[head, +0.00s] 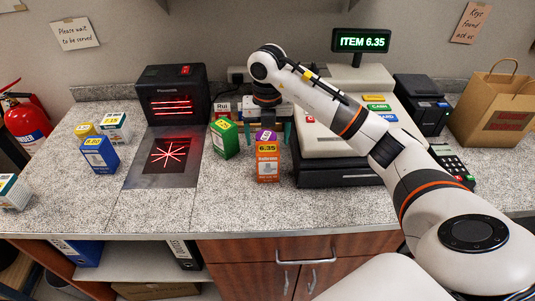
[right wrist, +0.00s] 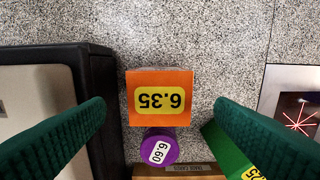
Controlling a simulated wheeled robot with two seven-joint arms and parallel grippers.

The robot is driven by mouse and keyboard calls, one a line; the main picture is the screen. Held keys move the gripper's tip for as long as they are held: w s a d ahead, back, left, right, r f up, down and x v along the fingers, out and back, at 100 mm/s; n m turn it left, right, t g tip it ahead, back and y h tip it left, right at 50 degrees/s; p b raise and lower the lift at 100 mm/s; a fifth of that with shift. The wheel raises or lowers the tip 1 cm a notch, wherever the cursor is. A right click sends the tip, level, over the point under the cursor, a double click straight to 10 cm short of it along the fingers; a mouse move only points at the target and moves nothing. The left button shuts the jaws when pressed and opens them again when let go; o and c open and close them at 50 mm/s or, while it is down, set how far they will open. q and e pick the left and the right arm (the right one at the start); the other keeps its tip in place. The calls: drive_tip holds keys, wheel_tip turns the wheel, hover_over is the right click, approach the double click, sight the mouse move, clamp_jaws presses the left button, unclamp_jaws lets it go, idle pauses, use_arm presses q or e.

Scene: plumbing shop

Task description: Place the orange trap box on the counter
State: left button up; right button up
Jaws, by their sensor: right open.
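The orange trap box (head: 267,165) stands upright on the counter (head: 225,205), left of the cash register. Its yellow 6.35 label shows on top in the right wrist view (right wrist: 160,82). My right gripper (head: 264,128) is open, with its green fingers to either side and apart from the box in the right wrist view (right wrist: 160,108). A purple-topped item (right wrist: 160,148) marked 6.60 stands close behind the orange box. My left gripper is not in view.
A scanner (head: 172,95) with red lines stands left, its scan plate lit. A green box (head: 224,138) is close left of the orange box. The register (head: 335,175) stands to the right. A blue box (head: 99,155) is farther left. The display (head: 361,41) reads ITEM 6.35. The front counter is clear.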

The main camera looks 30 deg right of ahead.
drive_tip(key=shift+r, duration=1.8)
